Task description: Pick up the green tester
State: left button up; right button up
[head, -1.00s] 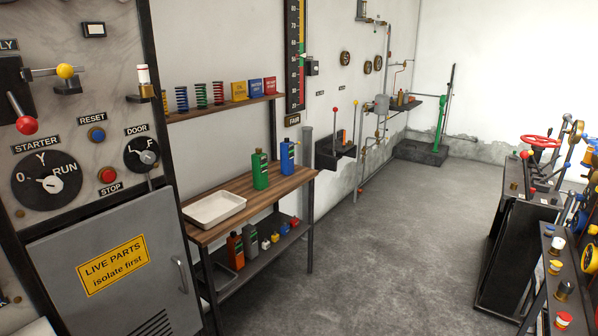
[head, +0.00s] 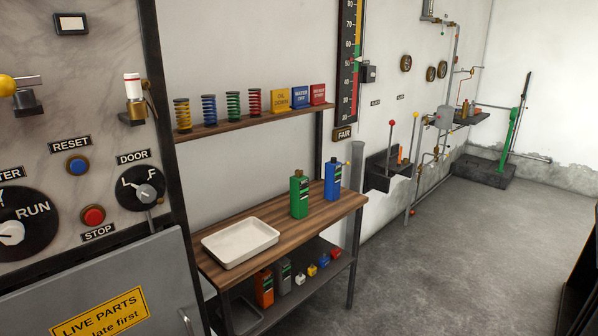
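The green tester (head: 299,195) is an upright green box-shaped unit with a dark label and a small brownish top. It stands on the wooden top of the workbench (head: 275,235). A similar blue unit (head: 332,181) stands close to its right, apart from it. A white tray (head: 240,243) lies to its left on the same top. Neither of my grippers shows in the head view.
A shelf (head: 250,123) above the bench holds coloured springs and small signs. The lower shelf (head: 310,282) holds an orange unit (head: 264,288), a grey unit (head: 284,276) and small blocks. A grey cabinet (head: 120,290) stands at left. The floor (head: 440,270) right of the bench is clear.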

aim_at(298, 186)
jog(key=i+l+u, duration=0.1)
jog(key=u, duration=0.25)
jog(key=i+l+u, duration=0.1)
jog(key=u, duration=0.3)
jog(key=i+l+u, duration=0.15)
jog(key=l, duration=0.15)
jog(key=i+l+u, duration=0.1)
jog(key=l, duration=0.2)
jog(key=i+l+u, duration=0.15)
jog(key=l, duration=0.2)
jog(key=i+l+u, duration=0.15)
jog(key=l, duration=0.2)
jog(key=i+l+u, duration=0.1)
jog(key=l, duration=0.25)
